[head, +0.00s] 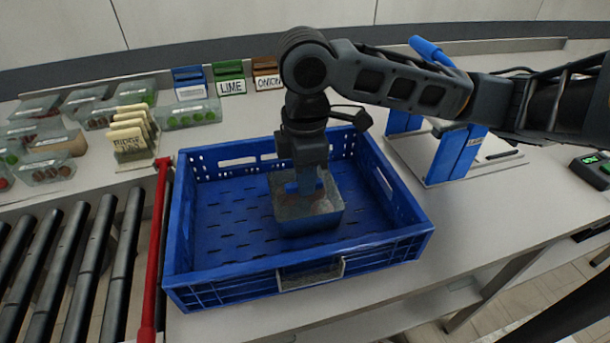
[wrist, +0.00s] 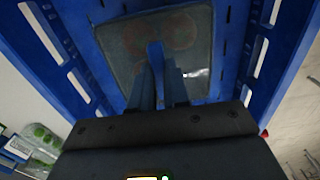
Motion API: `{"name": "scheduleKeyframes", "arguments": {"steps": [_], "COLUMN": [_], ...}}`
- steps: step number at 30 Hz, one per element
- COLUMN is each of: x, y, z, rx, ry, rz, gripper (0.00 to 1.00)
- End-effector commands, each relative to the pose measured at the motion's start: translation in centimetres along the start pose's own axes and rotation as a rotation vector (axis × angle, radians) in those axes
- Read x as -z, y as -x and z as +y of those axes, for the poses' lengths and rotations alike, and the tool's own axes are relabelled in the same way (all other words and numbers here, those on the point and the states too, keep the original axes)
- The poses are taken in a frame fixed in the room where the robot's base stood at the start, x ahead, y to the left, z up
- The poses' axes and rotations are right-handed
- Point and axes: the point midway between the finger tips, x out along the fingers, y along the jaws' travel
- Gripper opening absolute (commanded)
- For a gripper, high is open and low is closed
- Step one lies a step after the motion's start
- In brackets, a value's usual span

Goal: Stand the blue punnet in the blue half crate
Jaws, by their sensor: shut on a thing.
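The blue half crate (head: 225,268) stands on the counter in the head view, and its slotted wall (wrist: 78,70) shows in the wrist view. The blue punnet (head: 308,222) is inside the crate, right of its middle, and looks upright. Whether its base touches the crate floor I cannot tell. In the wrist view the punnet (wrist: 118,62) has a clear top with round reddish shapes under it. My gripper (head: 306,190) points down into the crate and is shut on the punnet. In the wrist view my gripper's fingers (wrist: 158,85) reach to the punnet; the exact contact is hidden.
Black rollers (head: 75,270) and a red bar (head: 153,260) lie left of the crate. Several clear punnets (head: 45,170) and label cards (head: 130,135) stand behind left. LIME (head: 231,86) and ONION (head: 266,80) holders stand behind. A blue stand (head: 455,152) is at the right.

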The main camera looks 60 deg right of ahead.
Motion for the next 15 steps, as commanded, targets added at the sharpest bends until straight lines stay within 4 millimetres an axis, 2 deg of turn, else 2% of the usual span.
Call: {"name": "scheduleKeyframes", "arguments": {"steps": [13, 14, 15], "x": [-0.01, -0.02, -0.02], "y": [-0.82, -0.74, -0.68], "z": [0.01, 0.01, 0.01], "rx": [-0.001, -0.001, -0.001], "ry": [0.001, 0.001, 0.001], "rz": [0.000, 0.000, 0.000], "gripper": [0.00, 0.17, 0.21]}}
